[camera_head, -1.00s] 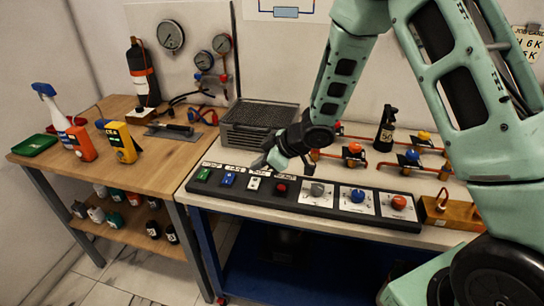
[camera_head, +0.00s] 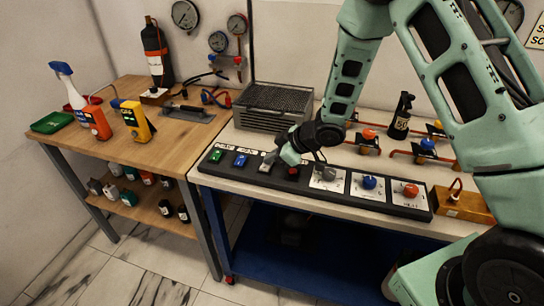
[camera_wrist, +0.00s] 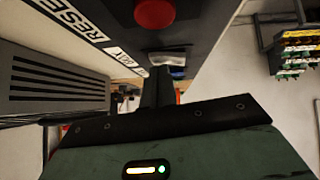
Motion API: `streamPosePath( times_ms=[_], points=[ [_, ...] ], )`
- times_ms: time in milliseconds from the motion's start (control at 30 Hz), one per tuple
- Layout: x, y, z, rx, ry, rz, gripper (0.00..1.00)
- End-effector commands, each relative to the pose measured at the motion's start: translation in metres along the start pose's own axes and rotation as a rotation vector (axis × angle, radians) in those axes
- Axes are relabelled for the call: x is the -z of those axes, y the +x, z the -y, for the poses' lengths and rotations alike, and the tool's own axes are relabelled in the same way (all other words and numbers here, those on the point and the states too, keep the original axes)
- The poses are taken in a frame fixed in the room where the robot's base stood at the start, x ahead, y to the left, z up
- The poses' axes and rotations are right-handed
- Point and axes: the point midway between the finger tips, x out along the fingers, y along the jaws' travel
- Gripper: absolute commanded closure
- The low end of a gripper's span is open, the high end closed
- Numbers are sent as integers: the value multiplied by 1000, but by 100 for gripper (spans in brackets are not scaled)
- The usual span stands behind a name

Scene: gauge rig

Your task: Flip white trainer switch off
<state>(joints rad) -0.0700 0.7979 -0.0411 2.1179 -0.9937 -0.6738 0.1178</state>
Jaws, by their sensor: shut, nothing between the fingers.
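The white trainer switch (camera_head: 264,168) sits on the long black panel (camera_head: 400,211), between the blue switch (camera_head: 240,160) and the red one (camera_head: 293,171). My gripper (camera_head: 270,158) is shut and empty, its tip down at the white switch and partly covering it. In the wrist view the shut fingers (camera_wrist: 160,76) reach up to the white switch (camera_wrist: 166,58), with the blue switch (camera_wrist: 178,74) just beyond and the red button (camera_wrist: 155,13) on the near side. I cannot tell whether the tip touches the switch, nor which way the rocker is tipped.
A green switch (camera_head: 215,155) is at the panel's left end. A grey mesh-topped box (camera_head: 272,107) stands behind the panel. Red piping with valves lies at the back right.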

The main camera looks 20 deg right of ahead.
Motion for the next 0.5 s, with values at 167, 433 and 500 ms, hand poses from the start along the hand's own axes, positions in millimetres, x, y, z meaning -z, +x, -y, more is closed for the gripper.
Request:
streamPosePath(
  times_ms=[167,433,500],
  points=[
    [-2,1,4,2,2,4,100],
    [0,-2,16,5,2,5,100],
    [1,-2,17,4,1,4,100]
  ],
)
